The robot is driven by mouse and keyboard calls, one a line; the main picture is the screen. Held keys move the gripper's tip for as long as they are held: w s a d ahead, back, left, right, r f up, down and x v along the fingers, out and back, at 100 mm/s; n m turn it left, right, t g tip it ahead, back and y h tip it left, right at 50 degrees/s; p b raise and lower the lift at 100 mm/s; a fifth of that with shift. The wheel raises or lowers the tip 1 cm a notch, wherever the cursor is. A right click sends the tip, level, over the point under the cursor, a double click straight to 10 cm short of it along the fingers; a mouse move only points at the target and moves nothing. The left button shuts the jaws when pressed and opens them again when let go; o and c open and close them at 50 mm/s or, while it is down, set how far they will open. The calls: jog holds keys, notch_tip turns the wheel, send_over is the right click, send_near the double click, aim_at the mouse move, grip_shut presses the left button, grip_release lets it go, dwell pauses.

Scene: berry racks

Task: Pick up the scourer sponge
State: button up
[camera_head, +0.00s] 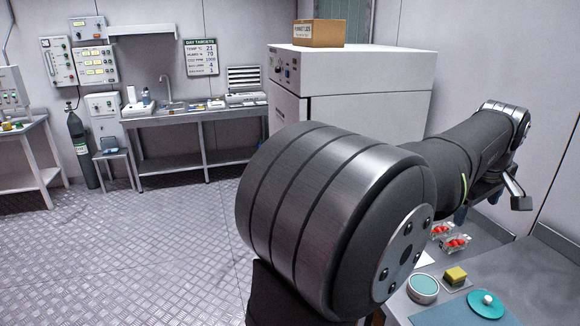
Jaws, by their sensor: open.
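The scourer sponge appears to be the small yellow block (455,277) on a dark mat on the bench at the lower right. Its top looks yellow and its side darker. My gripper (492,203) hangs at the far end of my arm, above and behind the sponge in the picture. It is open, apart from the sponge, and partly hidden by my own wrist. I see nothing held in it.
A round teal-topped tin (423,288) stands left of the sponge. A teal lid with a white knob (487,303) lies to its right. Clear punnets of red berries (456,243) stand behind. My arm hides much of the bench (535,272). A white cabinet (365,85) stands behind.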

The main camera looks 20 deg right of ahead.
jog(key=shift+c, duration=1.4)
jog(key=m+g+y, duration=0.2)
jog(key=m+y, duration=0.2)
jog(key=m, duration=1.4)
send_over(457, 272)
notch_tip(457, 272, down, 12)
notch_tip(457, 272, down, 12)
jog(key=shift+w+r, duration=0.1)
jog(key=shift+r, duration=0.05)
jog(key=shift+a+f, duration=0.1)
jog(key=shift+f, duration=2.6)
